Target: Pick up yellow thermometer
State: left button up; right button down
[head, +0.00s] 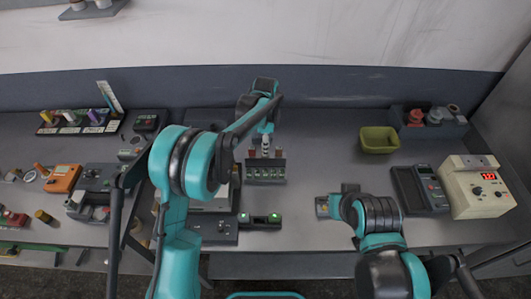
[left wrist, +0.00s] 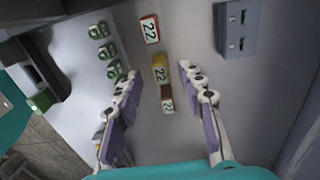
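The yellow thermometer (left wrist: 159,68) shows in the left wrist view as a yellow block with a white face reading 22. It is in a row between a red one (left wrist: 149,29) and a brown one (left wrist: 167,98). In the head view the row is at the rack (head: 265,172), where my left gripper hides the yellow one. My left gripper (head: 266,146) is above the rack, pointing down. In the left wrist view its fingers (left wrist: 158,84) are spread wide, one on each side of the row, with nothing held. My right gripper is hidden behind its own arm.
A dark device with green lights (head: 260,219) stands in front of the rack. A green bin (head: 379,139), a dark meter (head: 419,190) and a beige box with a red display (head: 477,188) are at right. Small tools crowd the left table. Grey bench is clear between rack and bin.

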pick_arm(q)
notch_tip(320, 180, down, 3)
jog(key=shift+r, duration=0.1)
grip_shut()
